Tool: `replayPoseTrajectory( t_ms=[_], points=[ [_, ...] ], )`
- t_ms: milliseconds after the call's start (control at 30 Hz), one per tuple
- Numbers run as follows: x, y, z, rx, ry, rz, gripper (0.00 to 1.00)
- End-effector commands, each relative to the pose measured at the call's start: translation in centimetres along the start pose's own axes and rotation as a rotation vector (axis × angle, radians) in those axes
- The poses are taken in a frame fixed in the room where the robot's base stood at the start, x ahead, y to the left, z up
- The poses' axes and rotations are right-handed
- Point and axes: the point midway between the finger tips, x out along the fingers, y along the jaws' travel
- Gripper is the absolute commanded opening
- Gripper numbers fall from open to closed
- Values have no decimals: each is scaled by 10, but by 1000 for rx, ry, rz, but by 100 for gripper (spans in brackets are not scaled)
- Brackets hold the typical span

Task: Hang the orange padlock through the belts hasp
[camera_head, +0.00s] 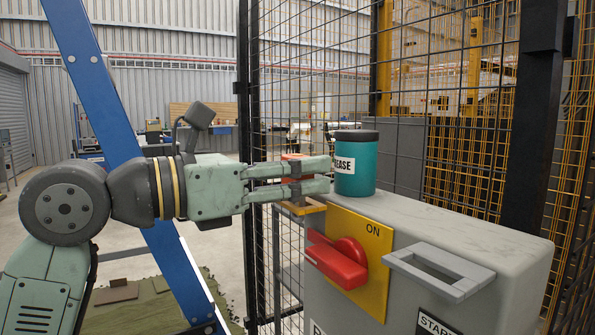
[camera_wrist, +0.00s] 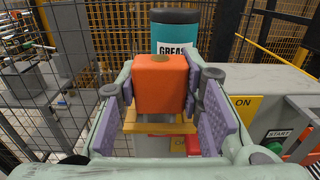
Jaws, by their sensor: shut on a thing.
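The orange padlock (camera_wrist: 160,85) is between the purple pads of my gripper (camera_wrist: 163,100) in the wrist view. My gripper is shut on its block-shaped body. In the head view my gripper (camera_head: 325,176) reaches in from the left, level, beside the teal tin at the end of the grey box. A yellow piece (camera_head: 305,208) sticks out below the fingers, and also shows under the padlock in the wrist view (camera_wrist: 160,127). I cannot tell which part is the belts hasp.
The grey box (camera_head: 470,225) carries a yellow ON plate (camera_head: 374,290) with a red handle (camera_head: 335,262), and a grey bracket (camera_head: 440,270). The teal grease tin (camera_head: 355,165) stands on its top, very close to my fingertips. Wire mesh fencing (camera_head: 300,80) rises behind.

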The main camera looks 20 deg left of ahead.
Motion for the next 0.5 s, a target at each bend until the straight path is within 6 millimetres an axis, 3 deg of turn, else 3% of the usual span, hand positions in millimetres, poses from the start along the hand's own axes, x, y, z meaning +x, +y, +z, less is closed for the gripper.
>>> replayPoseTrajectory(
  t_ms=[433, 467, 500],
  points=[
    [0, 0, -12, 0, -1, 0, 3],
    [0, 0, -12, 0, -1, 0, 34],
    [0, 0, -11, 0, -1, 0, 37]
  ],
)
